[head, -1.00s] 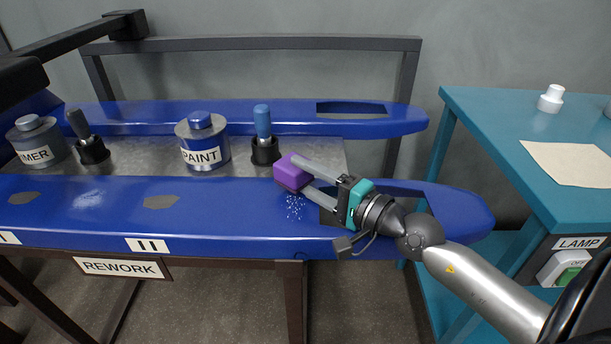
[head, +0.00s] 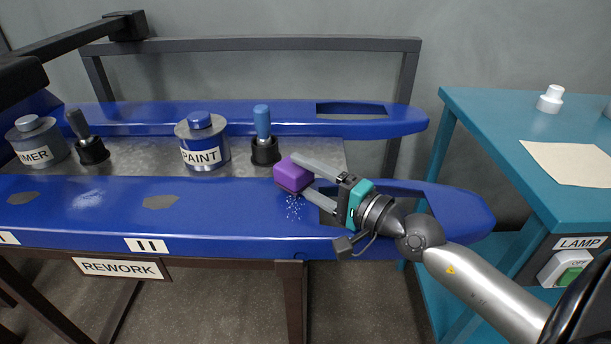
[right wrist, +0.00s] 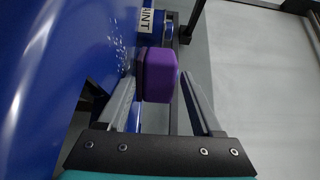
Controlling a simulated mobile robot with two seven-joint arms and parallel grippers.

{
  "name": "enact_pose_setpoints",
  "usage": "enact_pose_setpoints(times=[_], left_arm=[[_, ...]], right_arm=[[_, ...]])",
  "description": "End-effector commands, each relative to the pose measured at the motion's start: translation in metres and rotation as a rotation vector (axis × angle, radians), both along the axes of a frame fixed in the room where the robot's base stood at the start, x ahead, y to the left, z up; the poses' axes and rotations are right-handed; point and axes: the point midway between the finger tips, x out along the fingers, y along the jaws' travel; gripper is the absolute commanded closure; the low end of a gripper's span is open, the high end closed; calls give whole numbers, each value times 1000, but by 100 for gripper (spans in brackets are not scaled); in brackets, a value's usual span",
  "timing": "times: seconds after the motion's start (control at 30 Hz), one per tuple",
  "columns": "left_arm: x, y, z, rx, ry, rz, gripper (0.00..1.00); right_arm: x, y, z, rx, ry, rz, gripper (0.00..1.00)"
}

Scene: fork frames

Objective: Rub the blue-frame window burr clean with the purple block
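My right gripper (head: 303,177) is shut on the purple block (head: 292,174), holding it over the front blue frame (head: 230,213), left of the frame's window opening (head: 329,217). Pale white specks, the burr (head: 294,207), lie on the blue surface just below the block in the head view. In the right wrist view, the purple block (right wrist: 158,76) sits between the two fingers, and the burr specks (right wrist: 119,52) show left of it. I cannot tell whether the block touches the frame. My left gripper is not in view.
A PAINT pot (head: 200,143), a blue-handled tool in a dark holder (head: 264,150), a second pot (head: 38,140) and a dark-handled tool (head: 90,150) stand behind the front frame. Grey patches (head: 160,202) mark it further left. A teal table (head: 500,130) stands right.

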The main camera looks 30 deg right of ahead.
Motion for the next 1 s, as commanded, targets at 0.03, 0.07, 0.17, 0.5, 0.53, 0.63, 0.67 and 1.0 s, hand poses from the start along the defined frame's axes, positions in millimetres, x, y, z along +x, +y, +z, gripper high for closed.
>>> enact_pose_setpoints(times=[0.03, 0.07, 0.17, 0.5, 0.53, 0.63, 0.67, 1.0], left_arm=[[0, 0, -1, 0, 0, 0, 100], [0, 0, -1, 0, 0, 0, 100], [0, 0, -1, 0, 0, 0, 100], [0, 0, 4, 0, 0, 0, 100], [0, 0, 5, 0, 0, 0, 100], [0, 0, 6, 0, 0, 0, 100], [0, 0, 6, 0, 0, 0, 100], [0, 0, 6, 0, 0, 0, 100]], right_arm=[[-2, 2, -11, -1, 25, 4, 33], [-2, 2, -11, -1, 26, 4, 33], [-2, 2, -11, -1, 26, 4, 33], [-2, 2, -6, -1, 26, 4, 33], [-2, 2, -5, -1, 25, 4, 33], [-2, 2, -3, 0, 24, 4, 33], [-2, 2, -3, 0, 23, 4, 33], [-1, 1, 1, 0, 14, 3, 51]])
